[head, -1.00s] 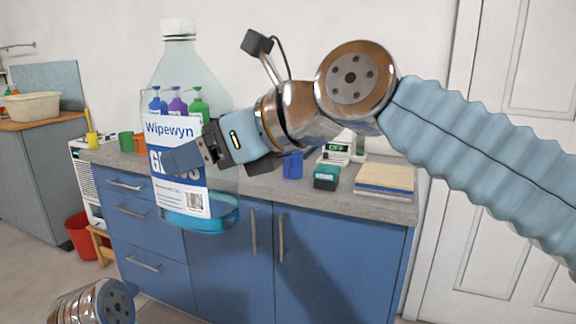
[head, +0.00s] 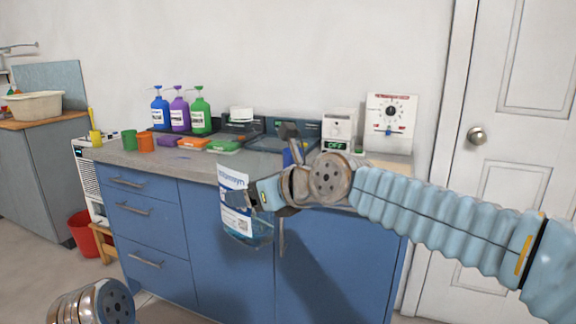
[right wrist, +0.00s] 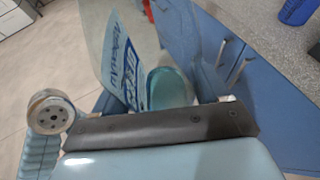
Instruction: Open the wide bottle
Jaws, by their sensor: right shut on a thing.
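The wide bottle (head: 233,182) is a clear bottle with a white and blue label and a little blue liquid at its bottom. My right gripper (head: 240,200) is shut on its side and holds it in the air in front of the blue cabinet. The bottle leans slightly; its cap cannot be made out in the head view. In the right wrist view the bottle's label (right wrist: 122,65) and blue bottom (right wrist: 168,88) show beyond the gripper, which hides part of it. Of my left arm only a metal joint shows at the lower left; its gripper is out of view.
The grey counter (head: 195,162) stands behind the bottle. Blue, purple and green pump bottles (head: 179,110), small cups, trays and two white devices (head: 390,122) stand on it. Cabinet handles (head: 282,236) are close to the bottle. A red bucket (head: 82,232) stands at the left.

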